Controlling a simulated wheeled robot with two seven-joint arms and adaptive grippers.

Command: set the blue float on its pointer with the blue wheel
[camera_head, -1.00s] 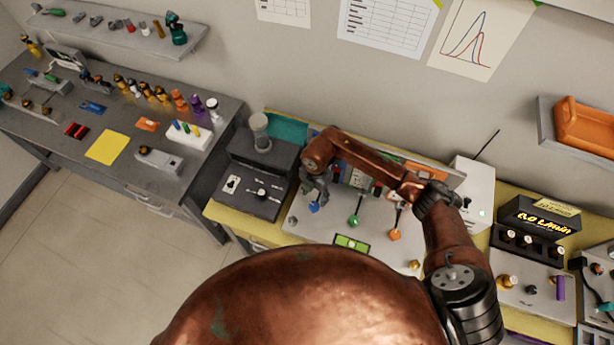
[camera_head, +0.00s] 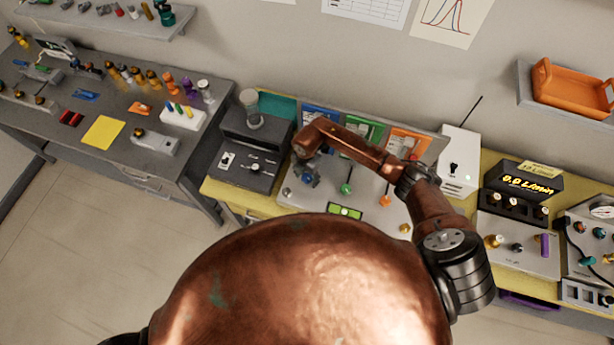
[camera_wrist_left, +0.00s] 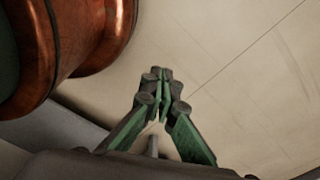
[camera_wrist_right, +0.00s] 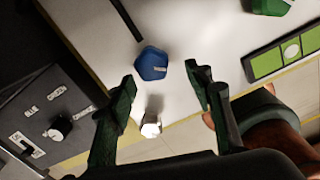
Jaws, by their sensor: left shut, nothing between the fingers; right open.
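The blue wheel (camera_wrist_right: 152,63) is a faceted knob on the pale panel in the right wrist view. My right gripper (camera_wrist_right: 165,84) is open and empty, with its fingers to either side below the wheel in that view, apart from it. My left gripper (camera_wrist_left: 160,75) is shut and empty over the floor.
A green wheel (camera_head: 346,188) and an orange wheel (camera_head: 385,201) stand to the right on the same panel. A green level-like strip (camera_head: 345,212) lies in front. A dark control box (camera_head: 252,160) is on the left, a white box (camera_head: 459,160) on the right.

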